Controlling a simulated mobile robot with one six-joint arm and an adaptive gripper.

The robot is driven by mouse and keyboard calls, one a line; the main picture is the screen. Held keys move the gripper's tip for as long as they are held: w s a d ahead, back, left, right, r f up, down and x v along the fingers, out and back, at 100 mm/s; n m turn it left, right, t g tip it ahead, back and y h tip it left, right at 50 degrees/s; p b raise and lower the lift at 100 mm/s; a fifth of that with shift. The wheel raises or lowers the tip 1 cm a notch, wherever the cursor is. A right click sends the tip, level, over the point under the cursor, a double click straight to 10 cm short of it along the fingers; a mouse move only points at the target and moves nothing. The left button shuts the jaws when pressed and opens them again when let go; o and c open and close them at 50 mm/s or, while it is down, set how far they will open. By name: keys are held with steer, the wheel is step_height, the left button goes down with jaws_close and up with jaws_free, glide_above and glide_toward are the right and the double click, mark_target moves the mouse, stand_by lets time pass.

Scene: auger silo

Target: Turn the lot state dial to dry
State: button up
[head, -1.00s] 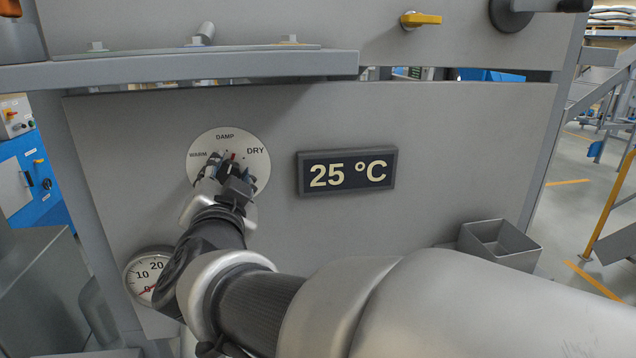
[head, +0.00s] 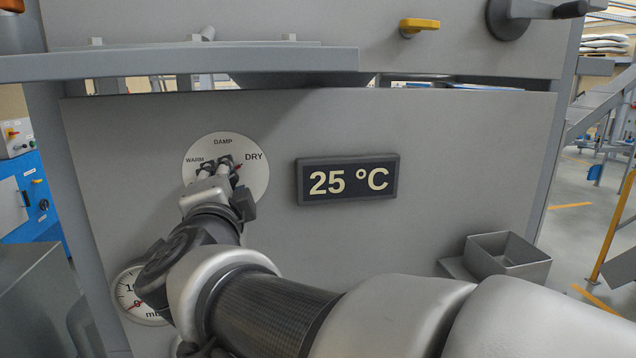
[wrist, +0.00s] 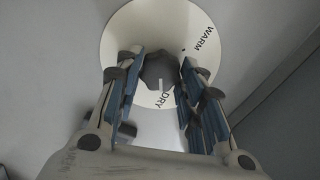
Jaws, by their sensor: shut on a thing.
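The lot state dial (head: 257,180) is a white disc on the grey panel, marked WARM, DAMP and DRY. It also shows in the wrist view (wrist: 122,35). Its dark grey knob (wrist: 160,69) sits in the middle, between my fingers. A pale line on the knob points close to the DRY label in the wrist view. In the head view a small red mark beside the fingers points toward DRY. My gripper (head: 222,164) is shut on the knob, with one finger on each side in the wrist view (wrist: 161,62). My fingers hide most of the knob in the head view.
A display (head: 348,180) reading 25 °C is right of the dial. A round gauge (head: 140,296) is below left, partly behind my arm. A grey ledge (head: 180,63) juts out above the dial. An open grey bin (head: 508,262) is at the lower right.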

stand_by(0.4)
steer(key=o, duration=1.1)
steer(key=shift+c, duration=0.2)
steer(key=v, duration=1.2)
